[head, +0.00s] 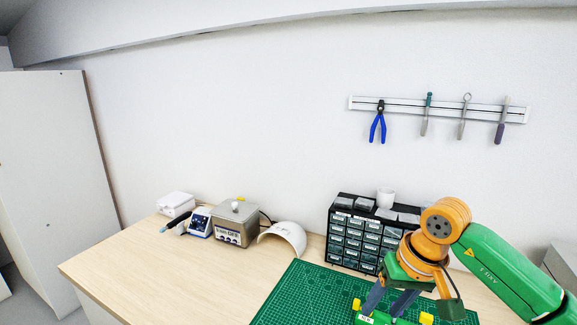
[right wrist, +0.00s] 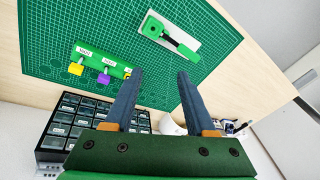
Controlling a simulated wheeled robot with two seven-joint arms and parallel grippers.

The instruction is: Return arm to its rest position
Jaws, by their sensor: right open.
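My right arm reaches in from the right in the head view, and its gripper (head: 384,311) points down over the green mat (head: 290,300). The fingers also show in the right wrist view (right wrist: 160,73), spread apart with nothing between them. A green labelled block (right wrist: 100,59) with yellow and purple knobs lies on the mat just beside the left finger in that view. It is partly hidden by the gripper in the head view. My left gripper is in neither view.
A drawer cabinet (head: 352,240) stands behind the gripper, with a white cup (head: 386,197) on top. A white curved shell (head: 288,236) and a metal box (head: 236,224) stand left. A green part with a black rod (right wrist: 170,35) lies on a pale plate. The table's left front is clear.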

